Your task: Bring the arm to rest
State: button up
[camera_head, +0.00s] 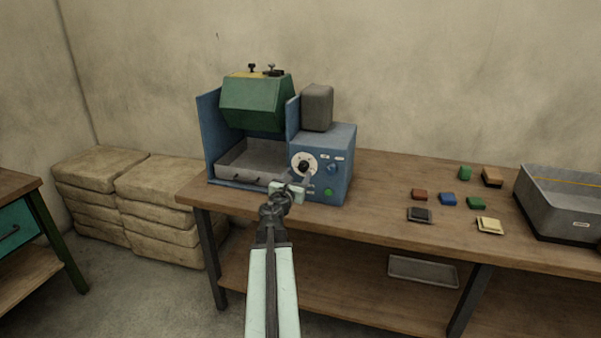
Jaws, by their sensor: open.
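My arm reaches forward from the bottom middle of the head view. My gripper (300,181) is at its end, in front of the blue control box (340,165) of a machine on the workbench. The gripper is open, and I see nothing between its fingers. It overlaps the lower part of the box's front, near a white dial (303,164) and a green button (328,192). I cannot tell whether it touches the box.
The wooden bench (380,175) carries the machine with its green hood (255,103) and grey tray (250,160). Several small coloured blocks lie to the right, beside a grey bin (540,203). Stacked sacks (155,190) stand left. A teal-drawer table (15,232) is at far left.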

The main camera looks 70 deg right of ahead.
jog(key=a, duration=0.3)
jog(key=shift+s+a, duration=0.1)
jog(key=shift+a, duration=0.25)
